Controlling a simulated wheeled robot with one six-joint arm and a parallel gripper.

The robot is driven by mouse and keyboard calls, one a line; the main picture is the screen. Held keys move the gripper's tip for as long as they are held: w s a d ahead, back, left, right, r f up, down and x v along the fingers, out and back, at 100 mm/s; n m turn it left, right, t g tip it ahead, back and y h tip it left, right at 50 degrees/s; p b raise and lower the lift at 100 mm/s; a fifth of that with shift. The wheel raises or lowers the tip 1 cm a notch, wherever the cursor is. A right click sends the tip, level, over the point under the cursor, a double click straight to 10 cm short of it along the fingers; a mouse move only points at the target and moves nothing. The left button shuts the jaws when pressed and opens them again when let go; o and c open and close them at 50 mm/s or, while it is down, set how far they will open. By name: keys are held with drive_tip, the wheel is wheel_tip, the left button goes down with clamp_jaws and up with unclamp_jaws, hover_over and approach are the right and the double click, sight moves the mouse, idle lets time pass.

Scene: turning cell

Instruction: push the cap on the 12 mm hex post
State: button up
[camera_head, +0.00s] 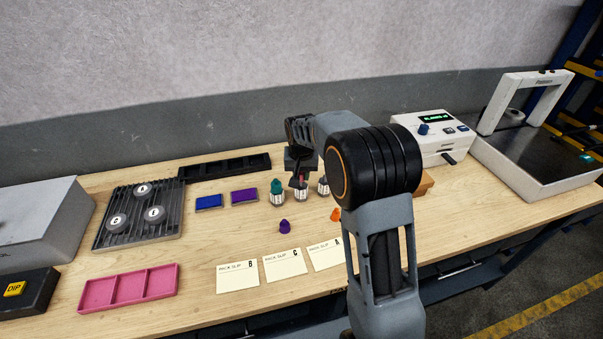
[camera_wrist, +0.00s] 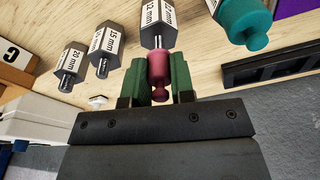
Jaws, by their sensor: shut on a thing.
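My gripper (camera_wrist: 158,82) is shut on a dark red cap (camera_wrist: 159,68), which sits between its green finger pads. The hex post marked 12 mm (camera_wrist: 158,22) is directly in line with the cap's open end. The cap is at the post's narrow tip; I cannot tell how far it is on. In the head view, my gripper (camera_head: 300,172) is above the 12 mm post (camera_head: 300,193), and the cap shows only as a small reddish spot there.
Posts marked 15 mm (camera_wrist: 104,45) and 20 mm (camera_wrist: 70,62) stand bare beside it. A teal cap (camera_head: 277,186) is on a neighbouring post. A purple cap (camera_head: 285,227) and an orange cap (camera_head: 335,214) are on the table, near the pack slips (camera_head: 284,265).

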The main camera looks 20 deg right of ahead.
drive_tip(key=shift+f+b, duration=0.3)
drive_tip(key=shift+f, duration=0.1)
idle(0.6)
idle(0.3)
drive_tip(key=o, duration=1.4)
drive_tip(key=shift+o, duration=0.2)
drive_tip(key=shift+r, duration=0.1)
drive_tip(key=shift+r+p, duration=1.8)
drive_tip(key=shift+r, duration=0.65)
clamp_jaws()
